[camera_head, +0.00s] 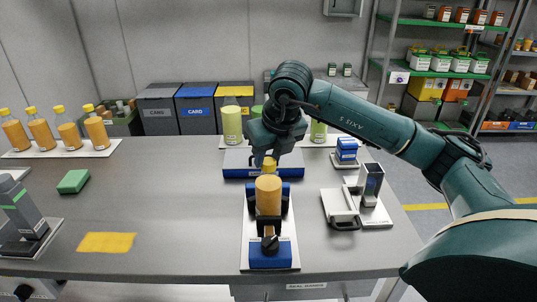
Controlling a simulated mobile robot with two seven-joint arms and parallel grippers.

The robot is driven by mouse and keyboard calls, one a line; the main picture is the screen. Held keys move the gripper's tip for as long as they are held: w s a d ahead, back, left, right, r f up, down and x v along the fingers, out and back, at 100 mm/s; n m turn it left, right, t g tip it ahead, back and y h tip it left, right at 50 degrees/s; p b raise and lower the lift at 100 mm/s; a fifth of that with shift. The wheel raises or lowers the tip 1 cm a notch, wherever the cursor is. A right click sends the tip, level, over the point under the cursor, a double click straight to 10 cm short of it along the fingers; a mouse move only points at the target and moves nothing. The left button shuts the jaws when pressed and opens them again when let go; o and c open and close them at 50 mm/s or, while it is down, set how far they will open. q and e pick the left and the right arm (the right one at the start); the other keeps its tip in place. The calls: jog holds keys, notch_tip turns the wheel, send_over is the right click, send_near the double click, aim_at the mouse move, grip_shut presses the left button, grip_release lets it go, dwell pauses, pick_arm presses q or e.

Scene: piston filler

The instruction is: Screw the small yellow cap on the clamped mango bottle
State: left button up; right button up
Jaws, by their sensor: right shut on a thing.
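The mango bottle (268,196), filled orange, stands upright in a dark and blue clamp (269,256) on a white board near the front of the table. The small yellow cap (269,164) is right at the bottle's neck, straight above it. My right gripper (266,156) points down over the bottle and is shut on the cap. Its fingers are small in the picture and partly hidden, so I cannot tell whether the cap is seated on the neck. My left gripper is out of view.
Several yellow-capped orange bottles (69,131) stand at the back left. A green block (73,181) and a yellow cloth (107,242) lie on the left. A grey device (371,184) stands right of the clamp. The table between cloth and clamp is clear.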

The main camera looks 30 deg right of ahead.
jog(key=shift+c, duration=1.2)
grip_shut()
jog(key=m+h, duration=0.1)
jog(key=m, duration=0.2)
jog(key=shift+a+m+g, duration=0.1)
jog(key=shift+m+g, duration=0.2)
jog(key=m, duration=0.2)
jog(key=m+h, duration=0.1)
jog(key=m, duration=0.1)
jog(key=shift+g+h, duration=0.3)
jog(key=shift+g, duration=0.1)
